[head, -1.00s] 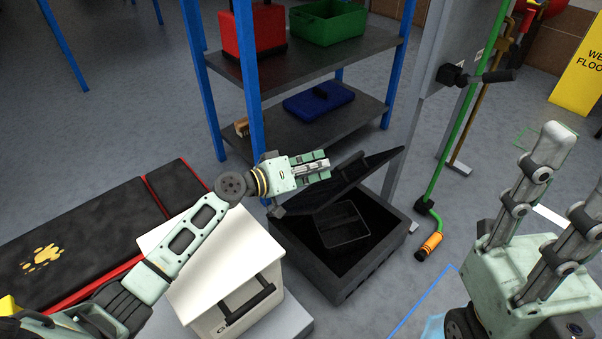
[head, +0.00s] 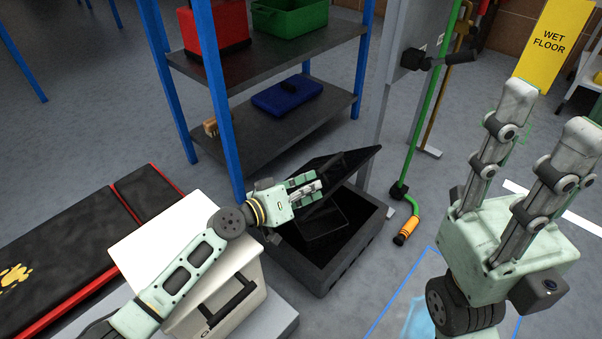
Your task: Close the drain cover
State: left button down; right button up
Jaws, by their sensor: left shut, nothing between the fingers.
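The drain cover appears to be the black hinged lid (head: 345,165), tilted up over a dark square box (head: 340,255) on the floor. The lid stands partly open, and the dark inside with a rectangular frame shows below it. My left gripper (head: 316,189) is shut and empty, in front of or over the lid's left part; I cannot tell whether it touches. It hides part of the lid and the box's left corner. My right gripper (head: 548,120) is open and empty, fingers pointing up, well to the right of the box.
A white case (head: 225,295) with a black handle stands left of the box. A blue-post shelf (head: 270,62) stands behind. A green pole with an orange grip (head: 406,231) stands to the right. A yellow wet-floor sign (head: 553,45) is at the far right.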

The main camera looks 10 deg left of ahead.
aim_at(319, 202)
pick_arm(q)
jog(key=d+f, duration=0.1)
jog(key=s+d+f+m, duration=0.1)
jog(key=shift+s+d+f, duration=0.2)
jog(key=shift+s+f, duration=0.1)
jog(key=shift+f, duration=0.05)
jog(key=shift+r, duration=0.15)
